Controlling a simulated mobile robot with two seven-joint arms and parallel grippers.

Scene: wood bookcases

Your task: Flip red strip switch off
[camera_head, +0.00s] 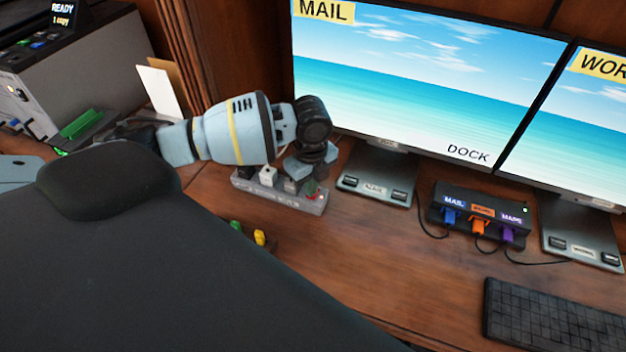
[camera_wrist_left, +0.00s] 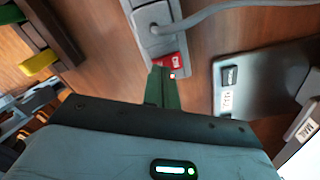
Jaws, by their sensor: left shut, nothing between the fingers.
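The grey power strip (camera_head: 262,192) lies on the desk below the left monitor, with plugs along it. Its red switch (camera_head: 312,194) is at the strip's right end. In the left wrist view the red switch (camera_wrist_left: 177,62) sits at the near end of the strip (camera_wrist_left: 148,35), with a small red light beside it. My left gripper (camera_head: 302,182) points down over that end. Its green fingers (camera_wrist_left: 160,72) are shut and empty, with their tips at the switch's edge and hiding part of it. I cannot tell whether they touch it. My right gripper is not in view.
A monitor stand (camera_head: 375,186) is just right of the strip. A black dock (camera_head: 478,213) with blue, orange and purple plugs and a keyboard (camera_head: 550,315) are farther right. Yellow and green pieces (camera_head: 259,237) lie in front of the strip. A grey cable crosses the strip in the wrist view.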

